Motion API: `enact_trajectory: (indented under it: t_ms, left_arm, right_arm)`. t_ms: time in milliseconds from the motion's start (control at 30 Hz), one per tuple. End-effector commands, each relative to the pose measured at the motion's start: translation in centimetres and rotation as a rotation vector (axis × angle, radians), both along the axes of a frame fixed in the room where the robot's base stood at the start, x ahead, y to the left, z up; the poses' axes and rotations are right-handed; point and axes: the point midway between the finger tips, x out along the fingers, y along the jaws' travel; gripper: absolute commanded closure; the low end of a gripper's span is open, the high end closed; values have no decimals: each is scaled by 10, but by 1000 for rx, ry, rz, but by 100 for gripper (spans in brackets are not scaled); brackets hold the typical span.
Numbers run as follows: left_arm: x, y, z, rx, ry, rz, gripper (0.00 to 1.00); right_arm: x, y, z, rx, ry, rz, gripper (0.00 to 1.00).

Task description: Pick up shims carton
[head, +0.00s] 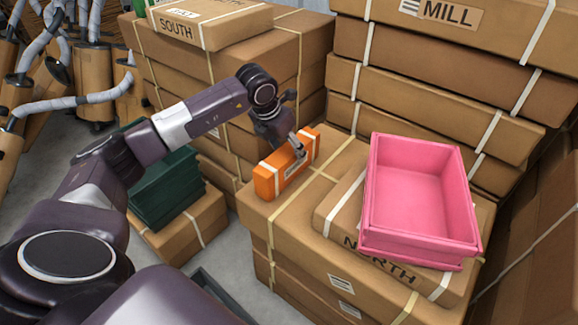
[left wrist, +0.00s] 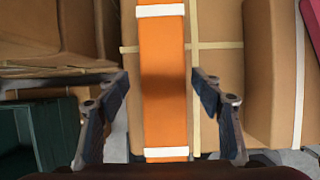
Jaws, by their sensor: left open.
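An orange carton (head: 287,165) with white bands and a label lies on top of a stack of brown boxes (head: 262,216). It is the only orange carton in view; I cannot read its label, so I cannot tell if it says shims. My left gripper (head: 299,147) is at the carton from above. In the left wrist view the carton (left wrist: 165,110) runs lengthwise between the two open fingers of my left gripper (left wrist: 161,95). A gap shows on each side of it. My right gripper is in neither view.
A pink tray (head: 418,195) sits on a box marked NORTH (head: 336,207), right of the carton. Green crates (head: 165,190) stand lower left. Tall box stacks rise behind, one topped by a SOUTH box (head: 212,22). Mufflers (head: 95,75) stand far left.

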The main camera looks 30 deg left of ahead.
Motion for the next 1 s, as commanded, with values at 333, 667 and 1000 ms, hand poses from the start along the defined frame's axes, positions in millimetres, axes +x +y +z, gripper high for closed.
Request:
enact_trajectory:
  t_ms: [333,667,1000]
  left_arm:
    - [17,-6,-46,-1,1,0,40]
    - [22,-7,-56,-2,-1,-2,40]
    - [21,-6,-56,-1,-1,-1,72]
  right_arm:
    - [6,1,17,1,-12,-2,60]
    - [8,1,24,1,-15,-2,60]
    - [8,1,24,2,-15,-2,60]
